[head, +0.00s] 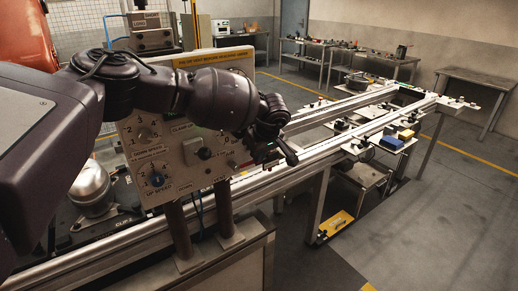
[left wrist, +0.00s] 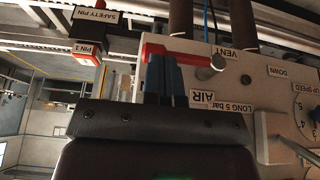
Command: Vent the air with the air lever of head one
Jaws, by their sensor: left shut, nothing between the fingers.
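The light grey control panel (head: 190,178) stands upright on two posts, with switches and labels on it. In the left wrist view, the red air lever (left wrist: 190,57) sits on this panel (left wrist: 240,88) between the labels VENT (left wrist: 227,51) and AIR (left wrist: 202,97). It lies across the picture, its round metal end at the right. My left gripper (left wrist: 165,62) is shut and empty, its blue-grey fingertips right at the lever's red part; I cannot tell whether they touch it. In the head view, my left gripper (head: 290,155) is at the panel's right edge, and the lever cannot be made out.
A safety pin label (left wrist: 97,16) and a red-and-white PIN 1 piece (left wrist: 90,52) show beside the panel. A long metal rail conveyor (head: 300,160) runs behind the panel. A silver compressor (head: 90,188) stands at left.

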